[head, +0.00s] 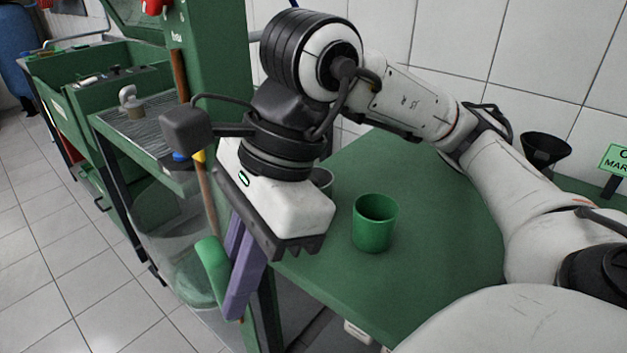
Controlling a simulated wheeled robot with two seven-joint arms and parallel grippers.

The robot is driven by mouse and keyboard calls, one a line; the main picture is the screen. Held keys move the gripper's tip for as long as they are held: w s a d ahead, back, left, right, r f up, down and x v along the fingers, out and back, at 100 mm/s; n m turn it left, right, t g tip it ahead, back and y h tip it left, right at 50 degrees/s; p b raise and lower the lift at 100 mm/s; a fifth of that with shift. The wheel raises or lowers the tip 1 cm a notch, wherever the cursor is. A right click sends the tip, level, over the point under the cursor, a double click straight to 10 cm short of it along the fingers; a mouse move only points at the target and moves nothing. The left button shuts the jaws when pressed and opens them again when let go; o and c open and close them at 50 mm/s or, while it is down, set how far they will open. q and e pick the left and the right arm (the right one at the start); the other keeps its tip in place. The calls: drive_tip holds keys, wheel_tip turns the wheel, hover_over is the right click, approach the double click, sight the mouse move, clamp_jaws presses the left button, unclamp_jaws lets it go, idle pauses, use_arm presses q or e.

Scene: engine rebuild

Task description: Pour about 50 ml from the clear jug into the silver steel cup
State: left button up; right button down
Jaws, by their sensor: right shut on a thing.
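My right gripper (236,290) hangs from its white body beyond the left edge of the green table, with its purple fingers pointing down. It is shut on the clear jug (165,232), by what looks like its green handle (210,262). The jug is see-through and hard to make out against the floor tiles; I cannot tell its liquid level. A grey metal cup, seemingly the silver steel cup (323,177), stands on the table behind the gripper body, which hides most of it. My left gripper is not in view.
A green cup (374,225) stands upright on the green table (440,235), right of the gripper. A black funnel-like thing (545,148) and a green sign (617,160) are at the back right. A green workbench (100,85) with metal parts stands left.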

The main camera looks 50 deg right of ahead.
drive_tip(key=s+m+t+h+b, duration=0.1)
drive_tip(key=m, duration=0.2)
drive_tip(key=s+m+t+h, duration=0.1)
drive_tip(key=m, duration=0.3)
drive_tip(key=r+m+t+b, duration=0.1)
drive_tip(key=m, duration=0.2)
drive_tip(key=shift+s+a+r+m+h+b, duration=0.1)
drive_tip(key=shift+s+a+m+h+b, duration=0.05)
drive_tip(key=shift+s+m+h+b, duration=0.25)
